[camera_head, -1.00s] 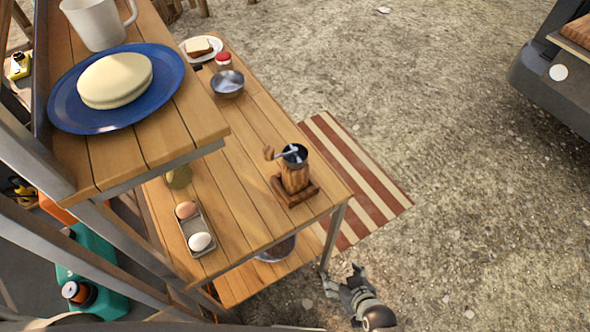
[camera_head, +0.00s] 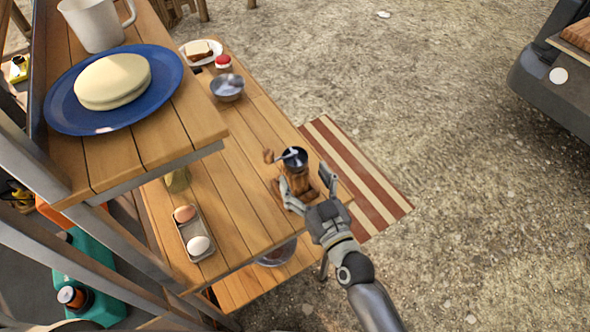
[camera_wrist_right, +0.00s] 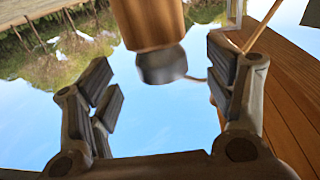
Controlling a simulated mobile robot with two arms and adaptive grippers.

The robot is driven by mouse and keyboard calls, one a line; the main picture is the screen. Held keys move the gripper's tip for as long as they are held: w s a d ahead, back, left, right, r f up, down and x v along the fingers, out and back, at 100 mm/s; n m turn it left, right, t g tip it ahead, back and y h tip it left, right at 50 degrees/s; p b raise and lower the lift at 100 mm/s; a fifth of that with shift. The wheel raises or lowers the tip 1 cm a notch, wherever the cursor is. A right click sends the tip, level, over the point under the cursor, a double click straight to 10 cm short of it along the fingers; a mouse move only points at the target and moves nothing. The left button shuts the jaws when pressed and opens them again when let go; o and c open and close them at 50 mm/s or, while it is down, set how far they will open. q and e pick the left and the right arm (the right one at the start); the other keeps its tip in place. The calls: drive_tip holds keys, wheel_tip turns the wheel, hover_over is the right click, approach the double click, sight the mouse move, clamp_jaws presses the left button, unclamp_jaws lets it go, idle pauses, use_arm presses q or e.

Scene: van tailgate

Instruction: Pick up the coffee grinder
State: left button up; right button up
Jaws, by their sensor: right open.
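The coffee grinder (camera_head: 295,161) has a wooden body, a dark metal top and a crank handle with a wooden knob. It stands upright on a wooden base near the right end of the lower wooden table. My right gripper (camera_head: 308,188) is open at the grinder's near right side, its fingers spread towards the body. In the right wrist view the grinder (camera_wrist_right: 150,22) shows upside down between and beyond the open fingers (camera_wrist_right: 165,88), with sky around it. Whether a finger touches it cannot be told. My left gripper is not in view.
The table (camera_head: 235,195) also holds an egg tray (camera_head: 193,232), a metal bowl (camera_head: 227,86), a red-lidded jar (camera_head: 223,63) and a sandwich plate (camera_head: 212,48). A higher shelf at the left carries a blue plate (camera_head: 165,75) and a mug (camera_head: 98,22). A striped mat (camera_head: 365,185) lies on the ground.

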sight(300, 168)
drive_tip(key=shift+r+p+x, duration=0.15)
drive_tip(key=shift+p+x, duration=0.25)
drive_tip(key=shift+x, duration=1.05)
drive_tip(key=shift+r+p+x, duration=0.2)
drive_tip(key=shift+p+x, duration=0.15)
drive_tip(key=shift+x, duration=1.15)
drive_tip(key=shift+d, duration=0.1)
drive_tip(key=shift+c, duration=0.3)
drive_tip(key=c, duration=1.2)
drive_tip(key=shift+r, duration=0.1)
drive_tip(key=shift+c, duration=1)
drive_tip(key=shift+r, duration=0.15)
